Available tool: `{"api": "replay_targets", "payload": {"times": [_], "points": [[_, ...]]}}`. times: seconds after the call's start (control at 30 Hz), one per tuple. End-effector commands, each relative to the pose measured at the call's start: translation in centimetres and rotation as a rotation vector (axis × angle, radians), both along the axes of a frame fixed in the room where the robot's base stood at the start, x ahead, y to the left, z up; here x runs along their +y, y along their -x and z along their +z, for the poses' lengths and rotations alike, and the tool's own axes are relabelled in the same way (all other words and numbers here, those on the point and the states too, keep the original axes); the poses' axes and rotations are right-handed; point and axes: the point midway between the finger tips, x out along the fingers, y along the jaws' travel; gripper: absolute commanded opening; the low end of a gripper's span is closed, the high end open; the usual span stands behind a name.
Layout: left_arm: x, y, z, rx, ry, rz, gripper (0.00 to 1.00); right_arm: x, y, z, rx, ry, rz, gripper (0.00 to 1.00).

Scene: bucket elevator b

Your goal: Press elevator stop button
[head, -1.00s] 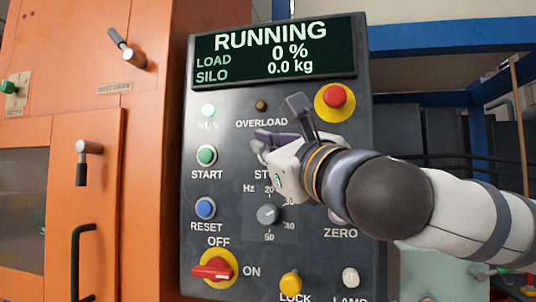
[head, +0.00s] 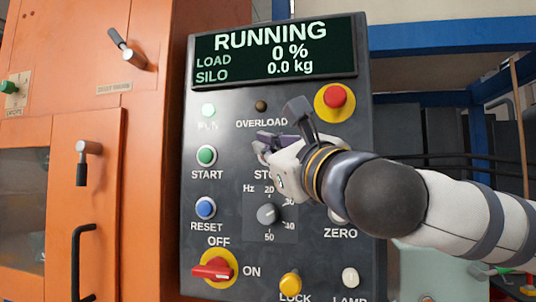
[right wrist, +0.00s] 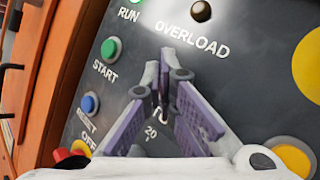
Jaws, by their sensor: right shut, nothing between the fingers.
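The dark control panel (head: 225,130) fills the middle of the head view. The label STOP is partly covered, and its button is hidden behind my right gripper (head: 262,146). The right gripper is shut and empty, with its fingertips in front of the panel below the OVERLOAD label. In the right wrist view the purple fingers (right wrist: 165,72) meet over the panel, with part of the STOP label between them. Whether they touch the button cannot be told. The display (head: 275,52) reads RUNNING, load 0 %, silo 0.0 kg. My left gripper is not in view.
The green START button (head: 206,155) and blue RESET button (head: 205,208) lie to the left. A red mushroom button (head: 335,97) is above right. A dial (head: 268,215) and a red OFF/ON switch (head: 213,270) are below. An orange cabinet (head: 150,110) stands left.

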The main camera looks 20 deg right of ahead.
Motion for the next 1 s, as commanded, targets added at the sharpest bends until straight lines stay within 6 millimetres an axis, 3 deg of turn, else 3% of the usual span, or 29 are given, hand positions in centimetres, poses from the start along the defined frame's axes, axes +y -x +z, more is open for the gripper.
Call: {"api": "replay_targets", "payload": {"times": [0.77,1.0], "points": [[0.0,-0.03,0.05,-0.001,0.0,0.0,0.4,-0.41,-0.58,-0.05,0.0,0.0,-0.001,0.0],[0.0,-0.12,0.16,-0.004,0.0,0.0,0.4,0.01,0.04,0.04,0.0,0.001,0.0,0.0]]}}
